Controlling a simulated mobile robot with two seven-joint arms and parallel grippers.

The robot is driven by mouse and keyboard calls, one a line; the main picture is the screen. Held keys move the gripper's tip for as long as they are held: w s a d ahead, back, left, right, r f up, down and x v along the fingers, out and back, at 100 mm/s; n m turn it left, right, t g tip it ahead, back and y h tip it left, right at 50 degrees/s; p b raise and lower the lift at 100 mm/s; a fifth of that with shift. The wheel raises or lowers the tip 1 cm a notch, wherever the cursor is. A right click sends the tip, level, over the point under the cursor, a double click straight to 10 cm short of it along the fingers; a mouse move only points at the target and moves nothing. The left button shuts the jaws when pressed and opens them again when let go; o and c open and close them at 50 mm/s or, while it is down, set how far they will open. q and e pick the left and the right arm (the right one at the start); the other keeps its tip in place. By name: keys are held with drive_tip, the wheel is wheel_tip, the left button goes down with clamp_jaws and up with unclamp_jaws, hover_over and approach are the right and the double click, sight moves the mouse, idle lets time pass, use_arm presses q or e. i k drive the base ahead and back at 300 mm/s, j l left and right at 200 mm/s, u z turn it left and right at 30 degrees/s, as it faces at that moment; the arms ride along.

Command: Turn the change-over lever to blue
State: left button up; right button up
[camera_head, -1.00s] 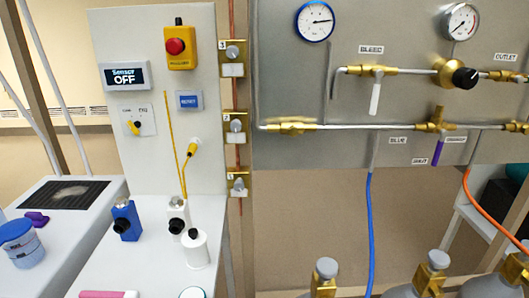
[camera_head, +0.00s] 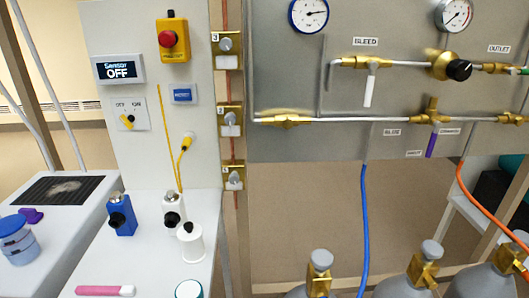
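The change-over lever (camera_head: 432,145) is a short purple handle under a brass valve (camera_head: 431,116) on the lower pipe of the grey panel (camera_head: 300,85). It hangs almost straight down, near the SHUT label (camera_head: 414,154). The BLUE label (camera_head: 392,132) is to its left, and another label (camera_head: 450,131), too small to read surely, is to its right. A blue hose (camera_head: 365,220) drops from the panel left of the lever, and an orange hose (camera_head: 480,215) to its right. Neither gripper is in view.
Gas cylinders with brass valves (camera_head: 320,270) stand below the panel. A white bench (camera_head: 150,255) at left holds blue and white bottles. Above the lever are a white bleed handle (camera_head: 368,92) and a black regulator knob (camera_head: 459,70). The space before the lever looks clear.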

sight(438, 125)
drive_tip(key=z, duration=1.1)
drive_tip(key=i+l+u, duration=0.1)
drive_tip(key=u, duration=1.15)
drive_tip(key=l+u, duration=0.4)
drive_tip(key=k+l+u, duration=0.2)
drive_tip(key=l+u, duration=0.15)
drive_tip(key=k+l+u, duration=0.15)
drive_tip(key=l, duration=0.2)
drive_tip(key=l+u, duration=0.15)
drive_tip(key=l, duration=0.15)
drive_tip(key=k+l+u, duration=0.25)
drive_tip(key=k+l, duration=0.15)
drive_tip(key=l, duration=0.25)
drive_tip(key=k+l+u, duration=0.1)
drive_tip(key=k+l, duration=0.2)
drive_tip(key=l, duration=0.15)
